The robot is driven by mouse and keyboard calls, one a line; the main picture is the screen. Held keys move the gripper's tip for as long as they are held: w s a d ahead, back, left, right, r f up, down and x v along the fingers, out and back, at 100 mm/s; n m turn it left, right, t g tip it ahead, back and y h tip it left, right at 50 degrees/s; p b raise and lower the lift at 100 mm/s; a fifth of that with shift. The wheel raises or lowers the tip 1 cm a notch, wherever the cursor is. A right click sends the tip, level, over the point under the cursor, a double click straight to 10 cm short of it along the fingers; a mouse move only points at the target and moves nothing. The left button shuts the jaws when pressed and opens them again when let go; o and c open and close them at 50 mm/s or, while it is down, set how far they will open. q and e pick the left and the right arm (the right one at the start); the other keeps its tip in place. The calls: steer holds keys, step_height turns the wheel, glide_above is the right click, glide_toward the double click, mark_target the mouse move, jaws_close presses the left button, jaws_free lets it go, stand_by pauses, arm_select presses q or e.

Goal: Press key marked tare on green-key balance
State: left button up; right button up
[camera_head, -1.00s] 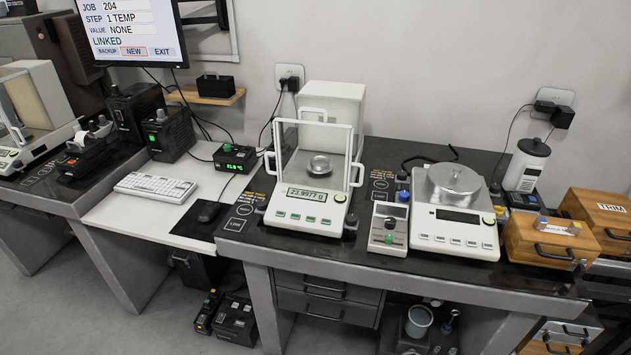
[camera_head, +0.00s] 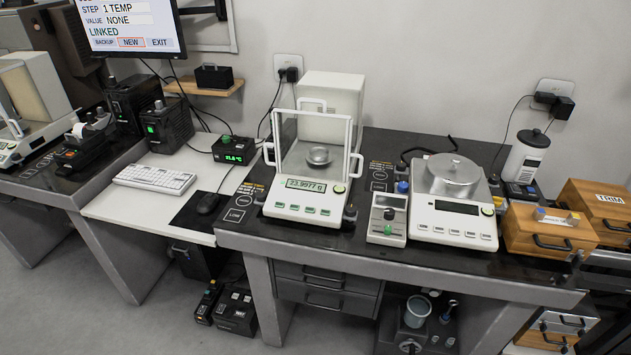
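The green-key balance (camera_head: 330,200) stands on the dark weighing table at the centre. It has a row of green keys (camera_head: 301,209) on its front panel, too small here to read their labels. Its lit display (camera_head: 306,186) reads about 23.9977 g. A glass draft shield with side handles surrounds a small round pan (camera_head: 319,156). A round green-ringed button (camera_head: 339,189) sits right of the display. Neither of my grippers is in view.
Wooden boxes (camera_head: 548,233) are at the far right.

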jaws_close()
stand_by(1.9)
